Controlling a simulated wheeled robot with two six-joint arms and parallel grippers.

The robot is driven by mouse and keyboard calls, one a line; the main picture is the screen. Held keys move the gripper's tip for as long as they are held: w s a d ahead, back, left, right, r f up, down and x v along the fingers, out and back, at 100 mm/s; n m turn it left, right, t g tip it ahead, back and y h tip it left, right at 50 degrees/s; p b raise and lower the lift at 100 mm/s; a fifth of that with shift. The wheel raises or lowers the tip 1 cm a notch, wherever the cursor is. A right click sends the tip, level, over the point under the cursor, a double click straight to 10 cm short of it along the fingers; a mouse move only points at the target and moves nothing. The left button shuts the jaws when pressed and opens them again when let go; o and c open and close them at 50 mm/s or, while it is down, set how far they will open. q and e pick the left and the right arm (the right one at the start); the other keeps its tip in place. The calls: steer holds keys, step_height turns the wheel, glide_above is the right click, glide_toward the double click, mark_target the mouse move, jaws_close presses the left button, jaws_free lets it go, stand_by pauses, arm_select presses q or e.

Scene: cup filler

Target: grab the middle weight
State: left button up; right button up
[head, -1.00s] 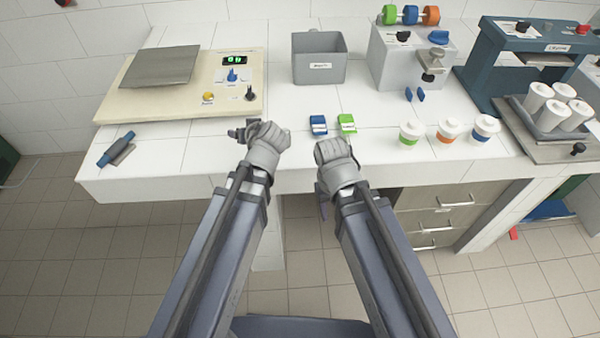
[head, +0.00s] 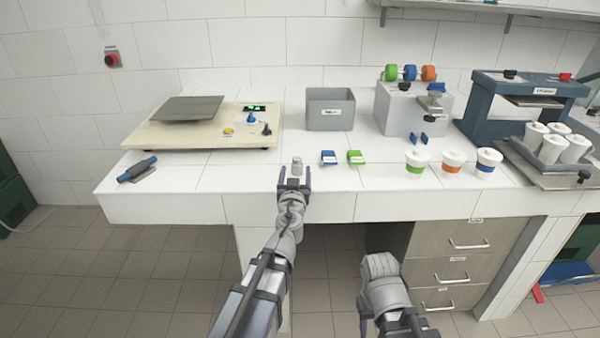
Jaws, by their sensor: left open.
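A small grey metal weight (head: 297,165) stands upright near the front edge of the white table. My left gripper (head: 294,178) is open and points away from me at the table's front edge. Its two dark fingers are on either side of the weight's line, with the weight at or just beyond the tips. I see no contact. My right wrist (head: 381,268) is low in front of the drawers; its fingers are mostly hidden.
Lidded cups (head: 417,161) stand farther right. A grey bin (head: 331,110) is behind, a beige scale (head: 200,133) at left. The table front (head: 160,208) is a hard edge.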

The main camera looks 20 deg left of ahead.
mark_target(297, 162)
arm_select(q)
steer(key=shift+f+x, duration=0.15)
steer(key=shift+x, duration=1.75)
steer(key=shift+f+x, duration=0.1)
steer(key=shift+x, duration=1.85)
steer(key=shift+s, duration=0.1)
jaws_close()
